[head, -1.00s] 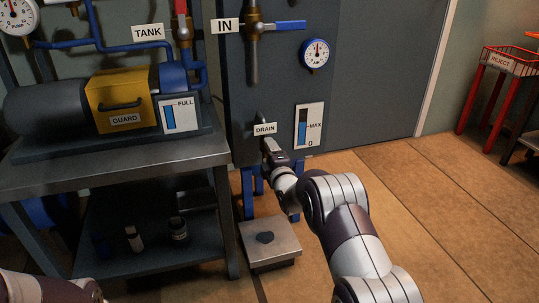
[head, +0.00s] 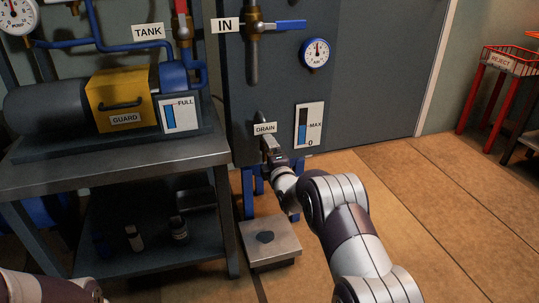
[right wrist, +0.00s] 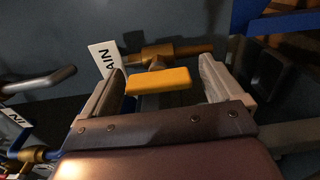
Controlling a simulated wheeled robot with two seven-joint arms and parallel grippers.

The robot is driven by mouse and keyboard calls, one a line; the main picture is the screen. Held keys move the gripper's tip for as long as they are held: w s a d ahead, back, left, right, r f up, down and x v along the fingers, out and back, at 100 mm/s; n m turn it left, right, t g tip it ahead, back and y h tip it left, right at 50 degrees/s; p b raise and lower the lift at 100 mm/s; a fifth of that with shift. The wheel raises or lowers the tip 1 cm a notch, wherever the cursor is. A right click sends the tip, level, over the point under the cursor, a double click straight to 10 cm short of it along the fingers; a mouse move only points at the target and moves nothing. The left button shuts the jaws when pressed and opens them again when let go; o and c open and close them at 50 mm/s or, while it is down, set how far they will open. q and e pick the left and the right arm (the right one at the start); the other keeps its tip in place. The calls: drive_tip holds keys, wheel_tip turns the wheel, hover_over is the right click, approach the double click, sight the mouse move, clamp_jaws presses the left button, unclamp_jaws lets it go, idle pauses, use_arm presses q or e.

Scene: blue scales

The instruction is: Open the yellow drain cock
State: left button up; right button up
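The yellow handle of the drain cock (right wrist: 158,81) shows in the right wrist view, on a brass pipe fitting (right wrist: 172,52) beside the white drain label (right wrist: 105,60). My right gripper (right wrist: 160,85) is open, with one finger on each side of the handle. The left finger is close to the handle's end; a small gap shows at the right finger. In the head view my right gripper (head: 270,145) is just below the DRAIN label (head: 265,128) and hides the cock. My left gripper is out of view; only a part of my left arm shows at the bottom left.
A level gauge (head: 308,127) is right of the drain label, on the dark tank. A grey platform (head: 270,248) stands on the floor below. A workbench (head: 120,165) with a yellow-guarded pump is at left. The floor at right is clear up to a red reject basket (head: 510,62).

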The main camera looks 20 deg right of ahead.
drive_tip(key=s+p, duration=0.5)
drive_tip(key=s, duration=0.7)
drive_tip(key=shift+s+d+p, duration=0.25)
drive_tip(key=shift+s+p, duration=0.05)
drive_tip(key=shift+s, duration=0.05)
